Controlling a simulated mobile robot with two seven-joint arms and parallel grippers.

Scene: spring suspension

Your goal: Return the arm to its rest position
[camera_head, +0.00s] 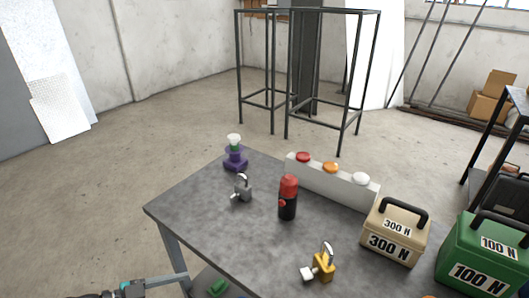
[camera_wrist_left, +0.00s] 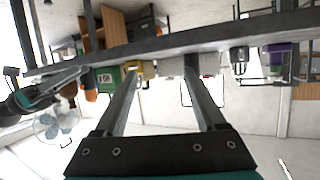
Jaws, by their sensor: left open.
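My left gripper (camera_head: 168,282) comes in at the bottom left of the head view, beside the table's near left side and low against it. In the left wrist view its two long fingers (camera_wrist_left: 160,72) stand well apart with nothing between them; it is open and empty. The grey table (camera_head: 195,205) shows upside down in the left wrist view, its edge (camera_wrist_left: 215,42) crossing beyond the fingertips.
On the table stand a purple stacked piece (camera_head: 235,160), a grey padlock (camera_head: 242,190), a red-and-black cylinder (camera_head: 288,198), a yellow padlock (camera_head: 323,266), a button bar (camera_head: 332,182), a tan 300 N weight (camera_head: 394,234) and a green 100 N weight (camera_head: 482,258). Floor left of the table is clear.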

